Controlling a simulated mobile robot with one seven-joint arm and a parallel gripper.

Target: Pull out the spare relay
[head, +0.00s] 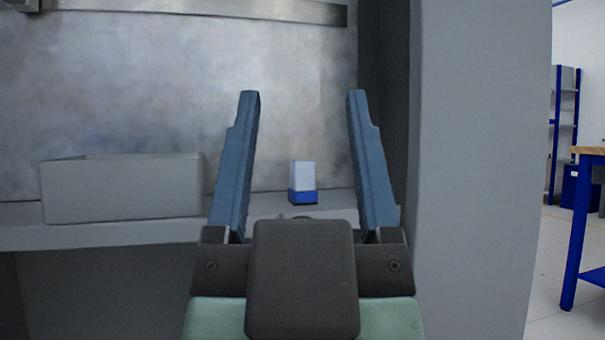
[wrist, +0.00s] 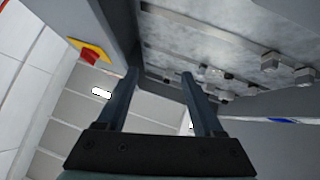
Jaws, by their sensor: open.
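A small block with a pale upper part and a blue base, which looks like the spare relay (head: 302,175), stands upright on a grey shelf in the head view. My gripper (head: 303,92) is open, and its two blue fingers rise on either side of the relay in the picture. Nothing is held between them. How far the fingers are from the relay in depth is hard to tell. In the wrist view my gripper (wrist: 159,72) also shows open and empty, and I cannot make out the relay clearly there.
A grey bin (head: 125,190) sits on the shelf (head: 110,234) at left. A grey upright panel (head: 470,170) bounds the right side. A metal back plate (head: 180,90) stands behind. The wrist view shows a red switch on a yellow plate (wrist: 98,47) and several metal fittings (wrist: 272,61).

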